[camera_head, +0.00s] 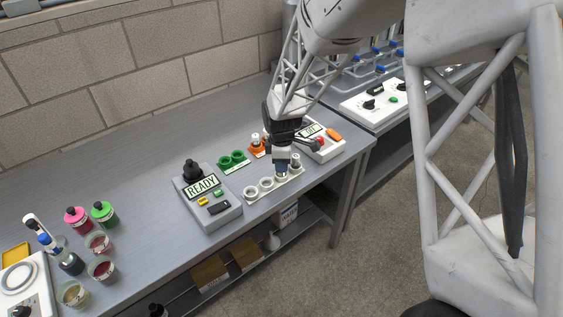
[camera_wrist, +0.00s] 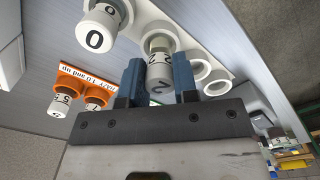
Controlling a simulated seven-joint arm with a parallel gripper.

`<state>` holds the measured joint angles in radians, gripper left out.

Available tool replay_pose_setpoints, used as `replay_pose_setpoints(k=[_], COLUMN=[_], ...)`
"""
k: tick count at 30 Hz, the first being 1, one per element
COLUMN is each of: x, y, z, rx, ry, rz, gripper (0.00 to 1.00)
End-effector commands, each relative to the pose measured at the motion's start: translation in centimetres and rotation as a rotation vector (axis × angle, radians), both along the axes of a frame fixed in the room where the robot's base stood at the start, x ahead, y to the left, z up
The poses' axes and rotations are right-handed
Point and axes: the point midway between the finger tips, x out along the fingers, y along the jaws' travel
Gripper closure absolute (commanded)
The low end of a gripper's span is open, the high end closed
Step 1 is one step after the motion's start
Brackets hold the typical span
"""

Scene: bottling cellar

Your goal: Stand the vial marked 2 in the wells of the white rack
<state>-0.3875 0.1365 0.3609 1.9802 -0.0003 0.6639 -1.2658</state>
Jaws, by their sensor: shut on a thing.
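The vial marked 2 (camera_wrist: 159,72) has a pale cap with dark numerals. My gripper (camera_wrist: 158,82) is shut on it, with one blue finger on each side; it also shows in the head view (camera_head: 282,172). The white rack (camera_head: 285,181) is a row of round wells on the bench. The vial is lined up with a well next to the one holding the vial marked 0 (camera_wrist: 98,30). Its lower end meets that well's ring; how deep it sits I cannot tell. Two wells on the other side (camera_wrist: 217,80) are empty.
An orange rack (camera_wrist: 95,85) with capped vials and a green rack (camera_head: 233,160) stand behind the white rack. A grey box reading READY (camera_head: 205,195) is to the left. A white device with a display (camera_head: 322,147) is close on the right.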

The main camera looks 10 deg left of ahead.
Motion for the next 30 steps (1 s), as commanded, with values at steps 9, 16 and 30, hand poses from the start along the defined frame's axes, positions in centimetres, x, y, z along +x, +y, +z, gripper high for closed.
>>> replay_pose_setpoints(k=[9, 16, 30], x=[-0.01, -0.01, 0.00], y=[0.00, 0.00, 0.00], z=[-0.69, -0.93, -0.93], rx=[0.000, 0.000, 0.000], ry=[0.000, 0.000, 0.000], rz=[0.000, 0.000, 0.000], gripper=[0.95, 0.95, 0.95])
